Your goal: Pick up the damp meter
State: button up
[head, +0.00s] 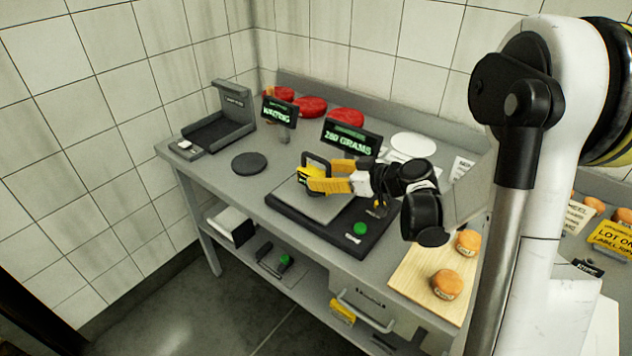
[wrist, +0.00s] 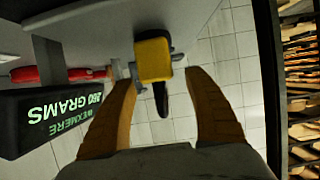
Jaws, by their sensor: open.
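The damp meter seems to be the yellow and black device (head: 304,174) on the grey plate of the scale (head: 318,203) in the head view. No label on it can be read. In the wrist view the yellow body (wrist: 153,60), with grey and black parts, lies just beyond and between my fingertips. My gripper (head: 322,175) has yellow-orange fingers, spread apart above the scale plate. In the wrist view my gripper (wrist: 163,75) is open with empty space between its fingers. Part of the device is hidden behind the fingers in the head view.
A display (head: 352,137) reading 280 GRAMS stands close behind my gripper. Another display (head: 278,112), red cheese wheels (head: 311,107) and a black disc (head: 249,163) are on the bench. A wooden board (head: 415,282) with orange wheels lies at the right.

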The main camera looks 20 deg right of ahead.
aim_at(320, 173)
jog(key=b+x, duration=0.1)
jog(key=x, duration=0.2)
jog(key=shift+w+f, duration=0.2)
jog(key=shift+r, duration=0.1)
grip_shut()
